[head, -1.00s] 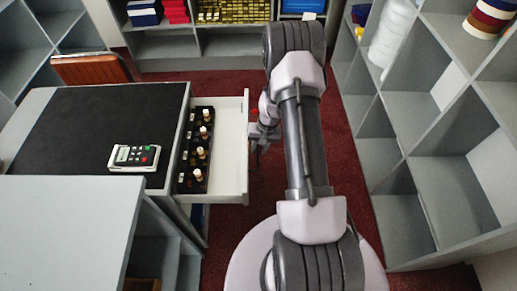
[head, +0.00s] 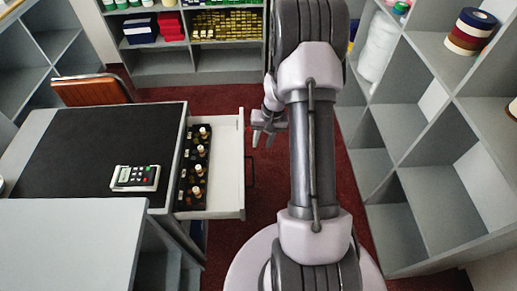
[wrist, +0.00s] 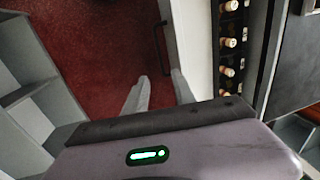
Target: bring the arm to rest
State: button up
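My gripper (head: 262,137) hangs over the red floor, just right of the open drawer (head: 232,175), apart from its front. In the wrist view my gripper (wrist: 158,92) has its two fingers spread with nothing between them. My arm rises from my base at the front middle of the head view and bends at the top. The drawer holds a black rack (head: 183,192) with several dark bottles with pale caps. The bottles (wrist: 228,43) also show in the wrist view, right of the fingers.
A grey counter (head: 65,240) is at front left. Grey shelves (head: 440,190) line the right side, close to my arm. A brown chair (head: 92,90) stands behind the desk. Red floor (head: 270,195) is clear beside the drawer.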

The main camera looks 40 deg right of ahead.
jog(key=shift+d+r, duration=0.1)
jog(key=shift+r, duration=0.55)
